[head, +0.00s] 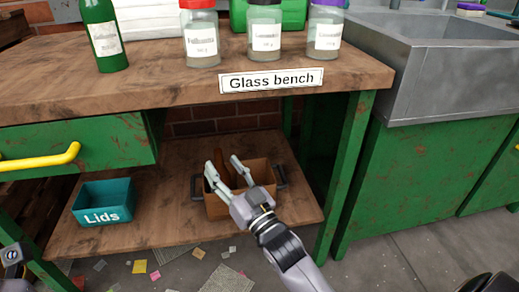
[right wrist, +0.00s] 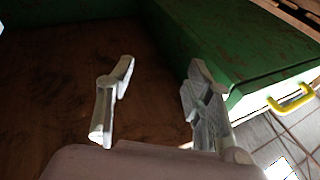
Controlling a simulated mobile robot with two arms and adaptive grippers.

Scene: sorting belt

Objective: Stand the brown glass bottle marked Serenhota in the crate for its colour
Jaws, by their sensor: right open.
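A brown crate (head: 262,176) with dark side handles stands on the low shelf under the glass bench. A slim brown shape, which looks like the upper part of the brown glass bottle (head: 219,160), rises inside it near the back. Its label is not visible, so I cannot read a name. My right gripper (head: 223,165) reaches over the crate's front with its fingers spread. The right wrist view shows the same open fingers (right wrist: 162,66) with nothing gripped between them. I cannot tell whether a finger touches the bottle or crate. My left gripper is not in view.
A teal Lids box (head: 103,203) stands on the shelf (head: 160,215) to the left. The bench top (head: 150,80) hangs above, carrying a green bottle (head: 104,36) and several labelled jars (head: 265,30). A green leg (head: 352,170) bounds the shelf on the right.

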